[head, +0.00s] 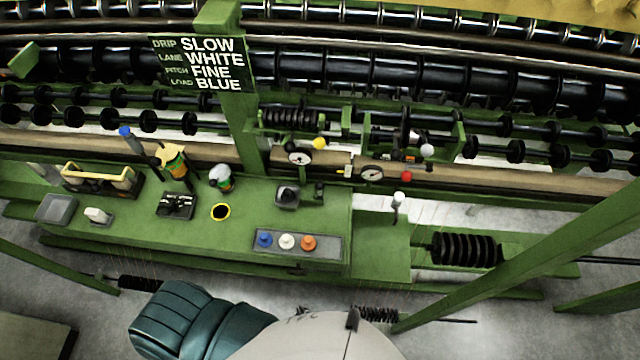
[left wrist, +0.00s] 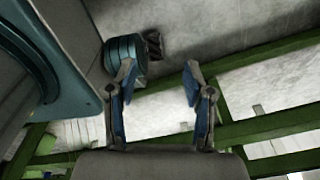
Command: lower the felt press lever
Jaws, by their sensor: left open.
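No lever carries a readable felt press label, so I cannot tell which one it is. A white-topped lever (head: 398,199) stands upright on the lower green ledge at the right. Levers with a yellow ball (head: 319,143), a white ball (head: 427,150) and a red ball (head: 406,175) sit by the rail. My left gripper (left wrist: 158,75) shows only in the left wrist view, open and empty above the floor, apart from any lever. My right gripper is not in view.
The green bench (head: 150,228) holds a grey tray (head: 56,208), bottles, a yellow-rimmed hole and a panel with blue, white and orange knobs (head: 286,242). A sign (head: 203,64) reads SLOW, WHITE, FINE, BLUE. A green beam (head: 500,235) slants across the right.

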